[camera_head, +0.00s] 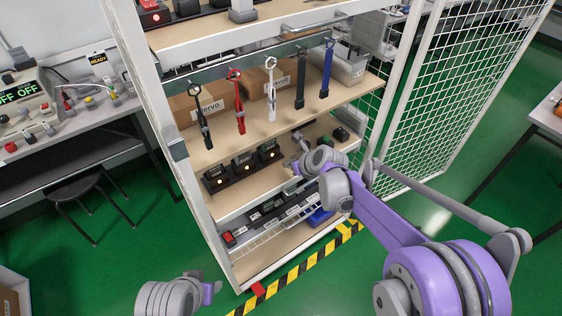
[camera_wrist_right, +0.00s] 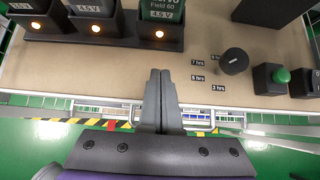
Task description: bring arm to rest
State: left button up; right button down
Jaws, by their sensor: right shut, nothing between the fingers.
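My right arm reaches in from the right in the head view. My left arm's end (camera_head: 208,290) is low at the bottom left, in front of the rack. Its fingers do not show clearly.
The testers' dock (camera_wrist_right: 100,36) has lit orange lamps. A black dial (camera_wrist_right: 234,61) and a green button (camera_wrist_right: 281,75) are to the right. A mesh door (camera_head: 455,95) stands open at the right.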

pick_arm(q)
jog(key=shift+w+r+p, duration=0.45)
jog(key=shift+r, duration=0.1)
pick_arm(e)
jog(key=v, duration=0.6)
jog(key=shift+w+d, duration=0.15)
jog(key=shift+d, duration=0.2)
jog(key=s+d+f+n+g+h, duration=0.15)
jog(key=s+d+n, duration=0.25)
jog(key=s+n, duration=0.6)
jog(key=s+d+n+h, duration=0.2)
jog(key=s+d+n, duration=0.3)
jog(key=s+n, duration=0.55)
jog(key=s+d+f+n+g+h, duration=0.15)
jog(key=s+d+n, duration=0.25)
jog(key=s+n, duration=0.65)
pick_arm(q)
notch_tip(320, 180, up, 15)
jog(key=w+p, duration=0.2)
jog(key=p, duration=1.1)
jog(key=shift+f+t, duration=0.15)
jog(key=shift+t, duration=0.15)
pick_arm(e)
notch_tip(320, 180, up, 15)
jog(key=m+t, duration=0.1)
jog(key=m, duration=0.1)
jog(key=shift+s, duration=0.2)
